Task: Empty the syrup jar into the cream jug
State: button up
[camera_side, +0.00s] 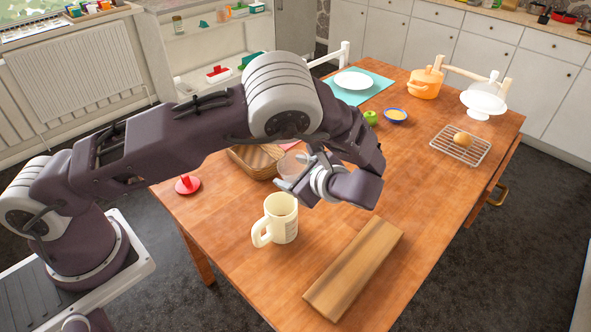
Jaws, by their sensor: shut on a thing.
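The cream jug (283,222) stands upright on the wooden table, its handle toward the lower left. My gripper (307,176) is above and slightly right of the jug, largely hidden by its own wrist. It is shut on a clear glass jar (291,167), which looks like the syrup jar. The jar is held behind and above the jug in this view, apart from the jug's rim as far as I can tell. Its tilt and contents are hard to make out. The inside of the jug is not clearly visible.
A wooden board (355,268) lies right of the jug. A wicker basket (250,162) and a red lid (187,185) are to the left.

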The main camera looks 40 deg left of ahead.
aim_at(290, 155)
jog(key=shift+m, duration=0.3)
jog(key=shift+s+r, duration=0.1)
jog(key=shift+r, duration=0.25)
notch_tip(290, 155, up, 4)
jog(key=shift+r, duration=0.25)
notch_tip(290, 155, down, 6)
jog(key=shift+s+a+r, duration=0.1)
jog(key=shift+r, duration=0.15)
jog(key=shift+s+a+f+m+g+y, duration=0.15)
jog(key=shift+s+m+g+y, duration=0.2)
jog(key=shift+m+g+y, duration=0.4)
jog(key=shift+s+a+n+g, duration=0.25)
jog(key=shift+s+g, duration=0.05)
jog(key=shift+g, duration=0.65)
